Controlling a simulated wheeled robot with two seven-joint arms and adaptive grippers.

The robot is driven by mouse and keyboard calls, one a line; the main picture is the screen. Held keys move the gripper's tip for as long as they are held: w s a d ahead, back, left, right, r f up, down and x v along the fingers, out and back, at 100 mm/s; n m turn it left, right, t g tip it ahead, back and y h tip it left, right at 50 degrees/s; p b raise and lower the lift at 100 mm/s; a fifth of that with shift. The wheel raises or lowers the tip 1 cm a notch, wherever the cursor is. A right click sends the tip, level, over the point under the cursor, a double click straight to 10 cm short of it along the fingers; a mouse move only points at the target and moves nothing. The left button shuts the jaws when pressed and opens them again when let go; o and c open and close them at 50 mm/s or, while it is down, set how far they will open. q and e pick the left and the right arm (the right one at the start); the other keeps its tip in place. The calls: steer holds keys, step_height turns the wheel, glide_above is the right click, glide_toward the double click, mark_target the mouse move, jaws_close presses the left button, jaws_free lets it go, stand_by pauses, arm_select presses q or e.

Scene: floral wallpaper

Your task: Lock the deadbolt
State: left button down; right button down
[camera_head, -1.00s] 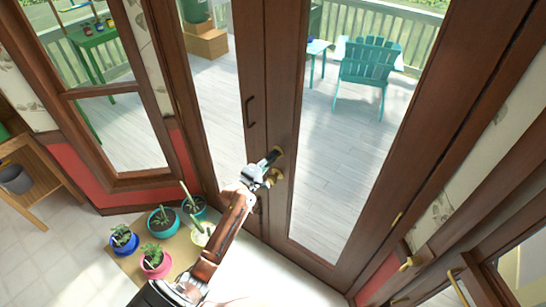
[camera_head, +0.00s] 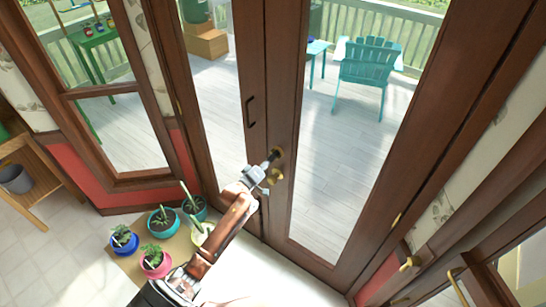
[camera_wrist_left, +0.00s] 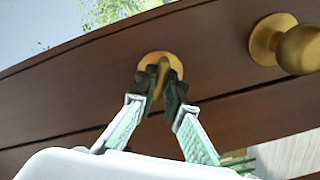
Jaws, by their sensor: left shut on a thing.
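The deadbolt has a round brass plate (camera_head: 279,151) on the brown glass-panelled door (camera_head: 282,105), above a brass knob (camera_head: 275,177). My left gripper (camera_head: 271,157) is at the deadbolt. In the left wrist view the dark fingertips of the left gripper (camera_wrist_left: 162,88) are shut on the brass thumb turn (camera_wrist_left: 161,74), one on each side, in front of the plate (camera_wrist_left: 146,59). The fingers hide part of the turn. The knob (camera_wrist_left: 298,46) is to the right in that view, apart from the fingers. The door looks closed. My right gripper is not in view.
A dark pull handle (camera_head: 249,111) is on the door panel to the left. Several potted plants, among them one in a pink pot (camera_head: 157,266), stand on a mat at the lower left. Outside, a teal chair (camera_head: 366,66) stands on the deck.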

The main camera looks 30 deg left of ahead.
arm_select(q)
steer(key=m+p, duration=0.1)
steer(key=m, duration=1)
steer(key=shift+m, duration=0.3)
stand_by(0.3)
steer(key=c, duration=2)
jaws_free()
steer(key=s, duration=0.8)
steer(key=s+a, duration=0.1)
steer(key=s, duration=0.3)
